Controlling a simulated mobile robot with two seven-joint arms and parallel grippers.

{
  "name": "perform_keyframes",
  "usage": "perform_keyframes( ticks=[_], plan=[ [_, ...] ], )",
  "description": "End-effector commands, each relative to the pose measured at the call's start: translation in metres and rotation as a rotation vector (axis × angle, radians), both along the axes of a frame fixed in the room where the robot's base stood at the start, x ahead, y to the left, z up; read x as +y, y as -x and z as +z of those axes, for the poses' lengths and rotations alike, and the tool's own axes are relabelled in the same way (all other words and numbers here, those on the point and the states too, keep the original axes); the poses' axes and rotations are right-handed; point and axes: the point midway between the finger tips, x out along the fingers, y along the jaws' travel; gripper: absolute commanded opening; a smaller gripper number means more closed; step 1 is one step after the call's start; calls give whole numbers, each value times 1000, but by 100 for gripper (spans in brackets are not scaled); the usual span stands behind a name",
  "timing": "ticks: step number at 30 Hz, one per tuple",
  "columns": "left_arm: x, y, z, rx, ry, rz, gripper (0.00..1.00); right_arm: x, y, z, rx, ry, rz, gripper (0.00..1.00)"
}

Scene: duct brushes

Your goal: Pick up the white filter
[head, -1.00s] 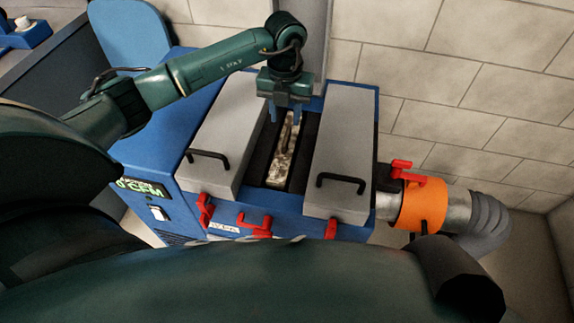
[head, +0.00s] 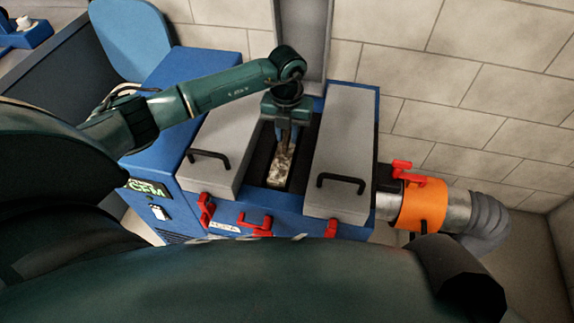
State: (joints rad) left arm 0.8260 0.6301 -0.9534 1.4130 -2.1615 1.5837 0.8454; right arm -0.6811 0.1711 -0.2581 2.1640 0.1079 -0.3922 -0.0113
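The white filter (head: 282,167) is mottled with dirt. It sits in the narrow slot between the two grey lids of the blue machine, its near part showing. My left gripper (head: 286,142) points down into this slot, over the far part of the filter. Its blue fingers are at the filter's top, where a dark upright handle showed before, and now hide it. I cannot tell whether the fingers are shut on it. My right gripper is not in view.
Grey lids with black handles flank the slot at left (head: 225,150) and right (head: 345,150). A raised grey panel (head: 302,40) stands behind it. Red latches (head: 256,225) line the front. An orange-banded duct (head: 423,205) leaves at right, near a block wall (head: 470,110).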

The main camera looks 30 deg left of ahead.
Motion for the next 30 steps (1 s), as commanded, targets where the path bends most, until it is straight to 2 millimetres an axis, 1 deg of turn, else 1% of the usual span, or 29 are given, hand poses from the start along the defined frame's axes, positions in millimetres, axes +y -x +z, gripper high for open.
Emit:
perform_keyframes(
  ticks=[1, 8, 30],
  plan=[
    [0, 0, 0, 0, 0, 0, 18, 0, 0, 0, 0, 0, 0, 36],
    [0, 0, 0, 0, 0, 0, 0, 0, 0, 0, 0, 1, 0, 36],
    [0, -1, 4, -2, 1, 1, 0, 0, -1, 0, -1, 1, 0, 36]
  ],
)
